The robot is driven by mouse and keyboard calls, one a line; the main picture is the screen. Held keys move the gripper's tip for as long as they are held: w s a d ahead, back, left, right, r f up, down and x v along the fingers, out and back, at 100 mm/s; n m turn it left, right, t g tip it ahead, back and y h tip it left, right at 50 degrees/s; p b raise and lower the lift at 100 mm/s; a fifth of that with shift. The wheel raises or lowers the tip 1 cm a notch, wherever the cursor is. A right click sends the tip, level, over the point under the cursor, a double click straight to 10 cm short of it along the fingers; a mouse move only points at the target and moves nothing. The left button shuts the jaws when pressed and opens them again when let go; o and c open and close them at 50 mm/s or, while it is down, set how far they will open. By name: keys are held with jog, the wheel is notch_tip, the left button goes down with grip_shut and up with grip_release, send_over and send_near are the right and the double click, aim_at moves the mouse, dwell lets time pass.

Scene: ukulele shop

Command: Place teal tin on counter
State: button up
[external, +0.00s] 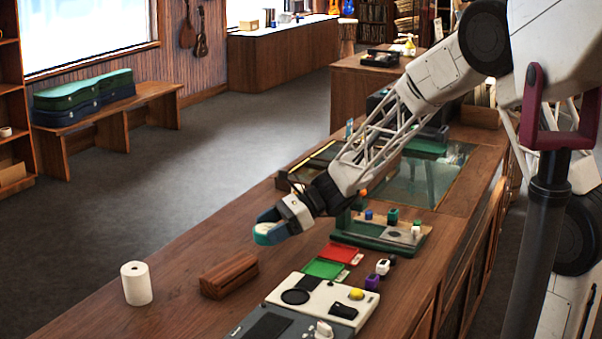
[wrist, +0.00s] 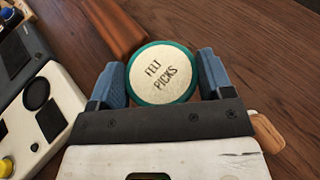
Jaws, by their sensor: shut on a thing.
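The teal tin (wrist: 160,73) has a cream lid lettered "FELT PICKS" in the wrist view. My gripper (wrist: 160,78) is shut on it, with a blue finger on each side. In the external view, the tin (external: 264,233) sits between the fingers of my gripper (external: 268,228), over the wooden counter (external: 215,235). I cannot tell whether the tin's underside touches the counter. The counter's wood also shows behind the tin in the wrist view (wrist: 235,30).
A brown wooden block (external: 229,275) and a white paper roll (external: 136,283) stand on the counter near my gripper. A cream device (external: 315,300), a green tray (external: 324,268) and a red tray (external: 339,252) lie to the right. The counter left of my gripper is clear.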

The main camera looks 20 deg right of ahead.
notch_tip(320, 180, up, 12)
jog(key=f, duration=0.1)
jog(key=w+d+m+t, duration=0.1)
jog(key=w+d, duration=0.2)
jog(key=d, duration=0.4)
jog(key=w+d+m+t, duration=0.2)
jog(key=w+d, duration=0.1)
jog(key=d, duration=0.4)
jog(key=w+d+m+t, duration=0.1)
jog(key=w+d+t, duration=0.1)
jog(key=d, duration=0.5)
jog(key=shift+w+d+r, duration=0.15)
jog(key=shift+w+d, duration=0.25)
jog(key=shift+w, duration=0.25)
jog(key=w+d+m+t+h, duration=0.1)
jog(key=d+m+t+h, duration=0.4)
jog(key=d, duration=2.3)
jog(key=shift+m+y, duration=0.4)
jog(key=shift+y, duration=0.1)
notch_tip(320, 180, down, 10)
jog(key=shift+d+f, duration=0.1)
jog(key=shift+f, duration=0.15)
jog(key=shift+f+t, duration=0.3)
